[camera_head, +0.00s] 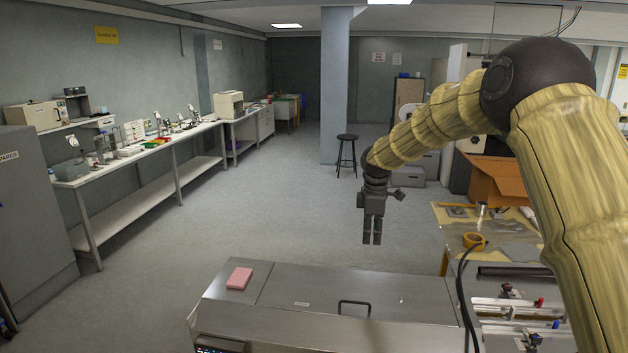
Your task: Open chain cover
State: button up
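The chain cover (345,287) looks like the flat, shiny metal lid on top of the machine in the foreground. It lies level and closed. A black bar handle (354,302) stands up near its front edge. My gripper (372,241) hangs from my arm above and behind the cover, fingers pointing down, apart from the handle. The fingers sit side by side, too small to tell whether they are open or shut. No object shows between them.
A pink block (239,278) lies on the metal top left of the cover. Black cables (462,300) run down at the cover's right end. A work table (455,220) with a tape roll (474,240) stands at the right. The space above the cover is clear.

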jog(key=s+f+m+b, duration=0.2)
jog(key=s+f, duration=0.7)
jog(key=f, duration=0.5)
jog(key=s+f+m+y+b, duration=0.1)
jog(key=s+f+m, duration=0.2)
jog(key=s+f, duration=0.75)
jog(key=s+f+m+b, duration=0.2)
jog(key=s+f, duration=0.4)
jog(key=f, duration=1)
jog(key=s+d+f+m+g+b, duration=0.1)
jog(key=s+f+m, duration=0.1)
jog(key=s+f, duration=0.45)
jog(key=s+d+f+m+b, duration=0.15)
jog(key=s+f, duration=0.25)
jog(key=s, duration=0.6)
jog(key=s+d+f+m+b, duration=0.1)
jog(key=s+m, duration=0.2)
jog(key=s, duration=0.7)
jog(key=s+d+f+m+b, duration=0.1)
jog(key=s+d+m, duration=0.1)
jog(key=s, duration=0.9)
jog(key=shift+m+h, duration=0.4)
jog(key=shift+m, duration=0.05)
